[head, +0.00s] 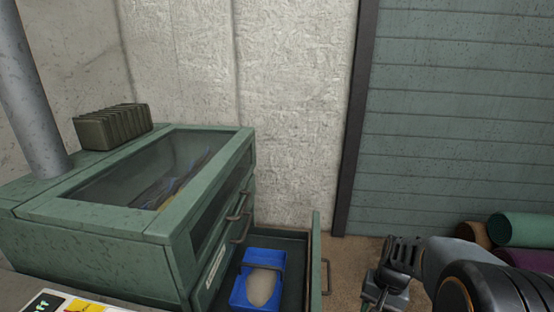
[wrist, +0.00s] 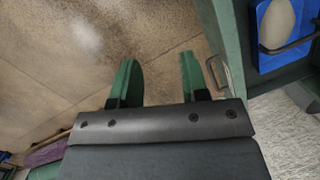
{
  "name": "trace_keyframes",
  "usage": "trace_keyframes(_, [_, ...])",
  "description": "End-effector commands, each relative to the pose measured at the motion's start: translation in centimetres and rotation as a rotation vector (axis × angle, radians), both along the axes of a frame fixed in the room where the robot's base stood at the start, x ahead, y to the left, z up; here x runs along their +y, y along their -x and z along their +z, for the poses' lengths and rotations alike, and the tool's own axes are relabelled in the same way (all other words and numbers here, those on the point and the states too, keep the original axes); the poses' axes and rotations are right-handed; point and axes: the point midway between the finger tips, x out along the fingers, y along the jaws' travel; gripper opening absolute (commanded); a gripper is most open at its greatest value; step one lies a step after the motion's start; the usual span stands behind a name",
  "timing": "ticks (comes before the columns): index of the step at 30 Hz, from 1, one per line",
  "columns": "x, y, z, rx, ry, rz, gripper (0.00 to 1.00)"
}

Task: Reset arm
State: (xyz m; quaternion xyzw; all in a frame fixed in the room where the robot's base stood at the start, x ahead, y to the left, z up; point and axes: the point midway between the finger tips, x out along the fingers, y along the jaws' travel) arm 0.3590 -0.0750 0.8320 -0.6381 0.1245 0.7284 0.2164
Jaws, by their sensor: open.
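My gripper (wrist: 157,82) is open and empty in the wrist view, its two green fingers apart over the brown floor. In the head view my gripper (head: 378,288) is at the lower right, to the right of an open drawer. The open drawer (head: 315,262) extends from a green cabinet (head: 110,235) and holds a blue tray (head: 240,292) with a pale oval object (head: 262,287) in it. In the wrist view the drawer's handle (wrist: 217,73) is just right of the fingers, apart from them.
Rolled rugs (head: 530,230) lie on the floor at the right, behind my arm. A grey pipe (head: 30,90) and a ribbed dark box (head: 112,124) stand on the cabinet. Bare floor (wrist: 60,60) lies left of the drawer in the wrist view.

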Motion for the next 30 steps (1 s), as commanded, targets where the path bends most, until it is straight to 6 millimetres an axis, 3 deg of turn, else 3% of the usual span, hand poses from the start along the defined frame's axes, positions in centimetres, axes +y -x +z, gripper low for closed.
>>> trace_keyframes(1, [1.0, 1.0, 3.7, -0.059, 0.042, 0.100, 0.41])
trace_keyframes(3, [2.2, 2.2, 6.6, -0.127, 0.094, 0.213, 0.41])
trace_keyframes(9, [4.9, 5.0, 13.1, -0.280, 0.183, 0.378, 0.41])
trace_keyframes(15, [6.9, 5.6, 18.0, -0.411, 0.204, 0.446, 0.41])
trace_keyframes(19, [7.7, 5.7, 19.4, -0.443, 0.206, 0.469, 0.41])
trace_keyframes(30, [7.8, 5.6, 19.3, -0.441, 0.202, 0.475, 0.41])
